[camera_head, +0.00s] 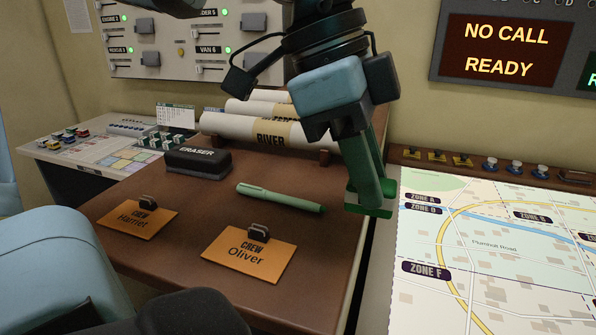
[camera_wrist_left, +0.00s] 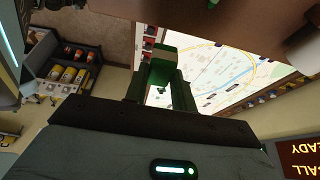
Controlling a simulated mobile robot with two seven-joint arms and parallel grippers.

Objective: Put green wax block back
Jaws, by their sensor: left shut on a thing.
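My left gripper (camera_head: 371,197) hangs down over the right edge of the brown desk, beside the map board. It is shut on the green wax block (camera_head: 368,209), which shows at its fingertips, partly hidden by the fingers. In the left wrist view the green wax block (camera_wrist_left: 163,53) sits at the ends of the left gripper's fingers (camera_wrist_left: 161,75), with the map behind it. My right gripper is in neither view.
A green marker (camera_head: 280,197), a black eraser (camera_head: 198,163) and two orange crew cards (camera_head: 248,255) (camera_head: 138,217) lie on the brown desk (camera_head: 185,245). Rolled maps (camera_head: 240,130) lie behind. The map board (camera_head: 490,270) is at right, with a rail of small pieces (camera_head: 490,164) behind it.

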